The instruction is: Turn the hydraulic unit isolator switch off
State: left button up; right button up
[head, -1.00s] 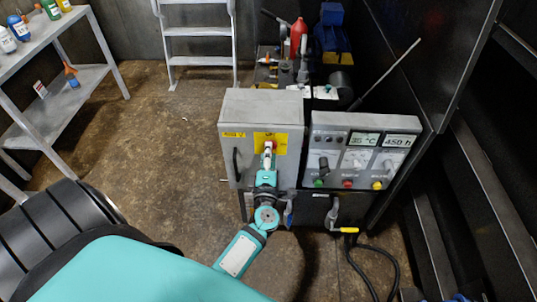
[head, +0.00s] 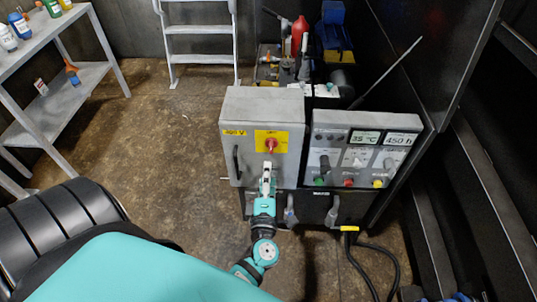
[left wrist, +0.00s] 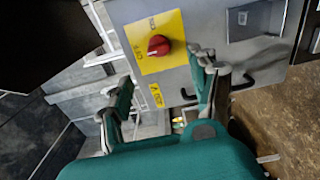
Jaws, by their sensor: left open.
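The hydraulic unit isolator switch (head: 271,145) is a red rotary knob on a yellow plate, on the front of a grey cabinet (head: 235,108). It also shows in the left wrist view (left wrist: 158,46), where the plate carries ON and OFF lettering. I cannot tell for sure which mark the knob points to. My left gripper (head: 268,171) is just below and in front of the knob, apart from it. In the left wrist view the gripper (left wrist: 156,87) is open and empty, its fingers spread wide. My right gripper is not in view.
A control panel (head: 362,150) with displays, knobs and coloured buttons adjoins the cabinet on the right. A black handle (head: 236,162) sticks out on the cabinet's left. Shelves stand left; the floor between is clear.

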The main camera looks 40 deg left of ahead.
pick_arm(q)
jog(key=shift+v, duration=1.65)
